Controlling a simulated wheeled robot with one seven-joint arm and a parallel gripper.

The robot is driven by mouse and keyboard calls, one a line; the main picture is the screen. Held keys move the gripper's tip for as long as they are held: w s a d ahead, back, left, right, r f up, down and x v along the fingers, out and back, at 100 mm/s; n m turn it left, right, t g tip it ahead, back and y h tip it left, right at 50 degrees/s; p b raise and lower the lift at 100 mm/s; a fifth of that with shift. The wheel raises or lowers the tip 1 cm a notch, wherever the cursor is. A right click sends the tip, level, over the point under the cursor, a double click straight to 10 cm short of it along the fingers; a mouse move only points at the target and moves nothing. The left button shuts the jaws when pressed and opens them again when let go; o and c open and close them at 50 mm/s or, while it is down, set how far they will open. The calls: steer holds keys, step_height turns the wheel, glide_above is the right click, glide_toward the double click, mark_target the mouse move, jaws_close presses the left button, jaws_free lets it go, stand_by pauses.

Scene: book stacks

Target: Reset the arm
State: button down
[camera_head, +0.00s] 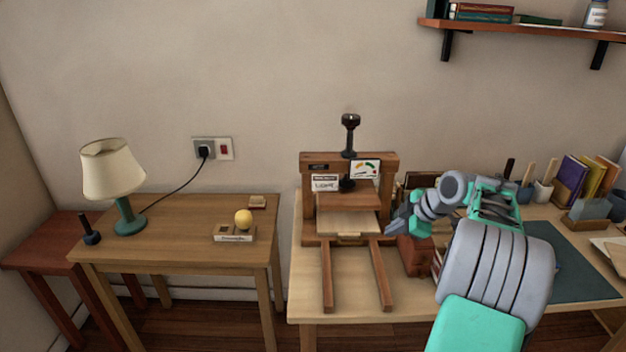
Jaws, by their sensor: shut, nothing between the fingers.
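My arm comes up from the bottom right of the head view and bends over the right-hand table (350,310). My gripper (392,230) points left, just right of the wooden press (309,215). It is small in the picture; its fingers are together with nothing seen between them. I cannot tell whether it touches the press. My arm partly hides a reddish-brown box (415,258) and books behind it.
A shelf (530,28) juts from the wall at the top right. A lamp (112,172) and a yellow ball (243,218) are on the left table (165,235).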

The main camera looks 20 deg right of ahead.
steer(key=s+a+r+m+g+p, duration=0.15)
steer(key=a+r, duration=0.25)
steer(key=a, duration=0.5)
steer(key=s+a+r+m+p, duration=0.1)
steer(key=a+r+m+p, duration=0.2)
steer(key=a, duration=0.6)
steer(key=s+a+m+g+h+p, duration=0.2)
steer(key=s+a+m, duration=0.5)
steer(key=s+a, duration=0.6)
steer(key=s+p, duration=0.1)
steer(key=s, duration=0.3)
steer(key=shift+s+m+p, duration=0.3)
steer(key=shift+m+p, duration=0.05)
steer(key=shift+p, duration=0.05)
steer(key=shift+f, duration=0.1)
